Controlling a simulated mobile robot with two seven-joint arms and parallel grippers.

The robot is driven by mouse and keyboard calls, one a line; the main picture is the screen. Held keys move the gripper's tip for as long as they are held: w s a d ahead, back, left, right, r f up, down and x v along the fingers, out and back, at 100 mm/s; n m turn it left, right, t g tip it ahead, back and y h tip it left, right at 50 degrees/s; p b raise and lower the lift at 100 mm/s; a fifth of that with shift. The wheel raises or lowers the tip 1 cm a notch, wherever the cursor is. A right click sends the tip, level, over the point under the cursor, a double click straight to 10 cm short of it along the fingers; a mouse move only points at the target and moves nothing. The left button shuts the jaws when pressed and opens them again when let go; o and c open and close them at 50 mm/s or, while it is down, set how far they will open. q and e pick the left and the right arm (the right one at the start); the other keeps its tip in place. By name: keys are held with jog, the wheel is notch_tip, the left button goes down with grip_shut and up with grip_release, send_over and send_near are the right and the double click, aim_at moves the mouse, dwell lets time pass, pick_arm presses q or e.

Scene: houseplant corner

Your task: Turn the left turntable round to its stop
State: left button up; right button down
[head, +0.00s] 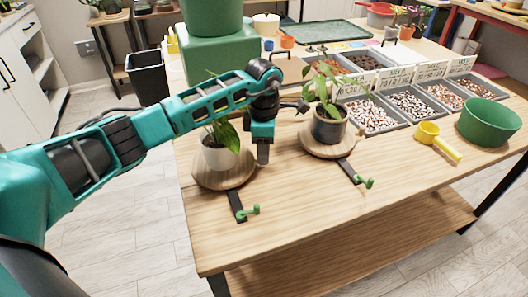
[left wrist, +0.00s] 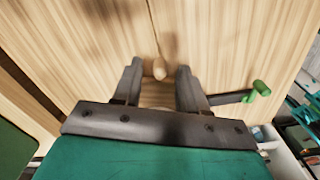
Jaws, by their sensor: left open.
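The left turntable (head: 240,178) is a round wooden disc bearing a white pot (head: 219,157) with a leafy plant. A black bar (head: 236,203) with a green hooked piece (head: 249,211) lies at its front; the green piece also shows in the left wrist view (left wrist: 261,88). My left gripper (head: 263,160) points down at the disc's right side, its fingers open. In the left wrist view, a small pale wooden peg (left wrist: 160,69) lies between the open fingertips (left wrist: 158,76); I cannot tell whether they touch it. My right gripper is not in view.
The right turntable (head: 309,145) bears a dark pot (head: 328,127), close to the right of my left gripper. Pebble trays (head: 409,105), a yellow scoop (head: 438,141) and a green bowl (head: 488,123) stand further right. The table's front (head: 300,225) is clear.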

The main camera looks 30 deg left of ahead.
pick_arm(q)
jog(key=shift+f, duration=0.7)
jog(key=shift+c, duration=0.4)
grip_shut()
